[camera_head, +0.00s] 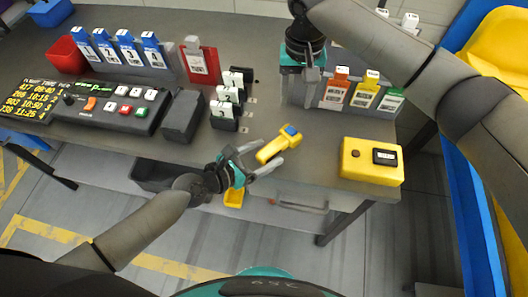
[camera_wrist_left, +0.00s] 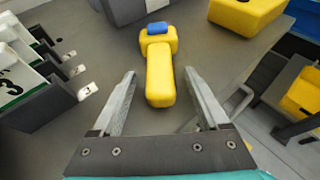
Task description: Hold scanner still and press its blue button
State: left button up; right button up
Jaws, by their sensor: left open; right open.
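The yellow scanner (camera_head: 275,147) lies on the grey table near its front edge. Its blue button (camera_head: 292,130) is on the head at the far end. In the left wrist view the scanner (camera_wrist_left: 160,78) points away from me with the blue button (camera_wrist_left: 157,28) on top. My left gripper (camera_head: 262,155) is open, its fingers pointing at the scanner's handle. In the left wrist view its fingertips (camera_wrist_left: 160,72) are on either side of the handle, with gaps on both sides. My right gripper (camera_head: 309,72) is above the back of the table; its fingers are partly hidden.
A yellow box (camera_head: 360,172) with a dark display stands right of the scanner. Numbered white-and-green tags (camera_head: 226,108) stand to the left, beside a black control panel (camera_head: 105,103). Coloured cards (camera_head: 363,92) stand behind. The table between scanner and yellow box is clear.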

pick_arm(q)
grip_shut()
dwell(0.7)
pick_arm(e)
grip_shut()
dwell(1.6)
